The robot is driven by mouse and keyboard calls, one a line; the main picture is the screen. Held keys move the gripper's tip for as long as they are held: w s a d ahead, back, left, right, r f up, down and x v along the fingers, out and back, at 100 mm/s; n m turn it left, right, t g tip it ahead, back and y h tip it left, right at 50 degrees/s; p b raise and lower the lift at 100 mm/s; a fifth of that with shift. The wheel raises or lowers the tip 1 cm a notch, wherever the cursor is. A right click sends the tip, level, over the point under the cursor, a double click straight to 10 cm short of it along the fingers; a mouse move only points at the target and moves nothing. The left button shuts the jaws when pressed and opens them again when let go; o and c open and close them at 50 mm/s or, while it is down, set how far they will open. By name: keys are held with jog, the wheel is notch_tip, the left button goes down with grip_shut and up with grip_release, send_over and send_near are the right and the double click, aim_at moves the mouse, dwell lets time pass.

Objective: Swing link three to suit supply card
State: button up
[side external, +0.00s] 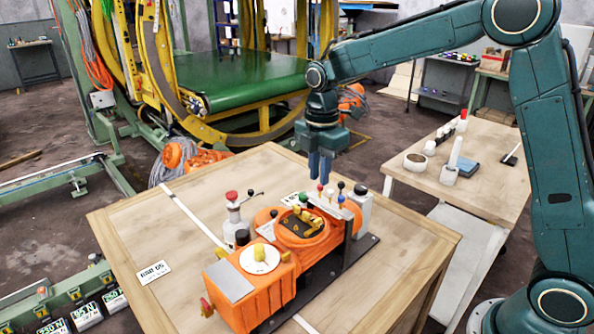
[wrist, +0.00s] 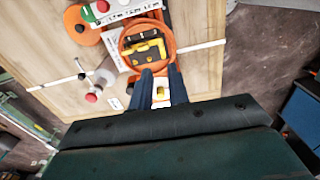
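An orange motor unit (side external: 257,295) stands on the wooden table. Its round open terminal box (side external: 300,228) has a dark inside with yellow-brass link pieces (side external: 308,217); these also show in the wrist view (wrist: 148,52). I cannot tell which link is number three. A white card (side external: 153,272) with black print lies on the table at left; its text is hard to read. My gripper (side external: 319,178) points down above the terminal box, clear of it. In the wrist view its two blue fingers (wrist: 160,72) stand a little apart with nothing between them.
A plate with several coloured knobs (side external: 330,205) rises beside the box, close below my gripper. A red-topped lever post (side external: 235,212) stands left of it. A white strip (side external: 195,215) crosses the table. A side bench (side external: 480,195) holds small items. The table's left part is mostly clear.

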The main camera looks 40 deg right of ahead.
aim_at(317, 223)
notch_tip(317, 223, down, 12)
dwell(0.6)
grip_shut()
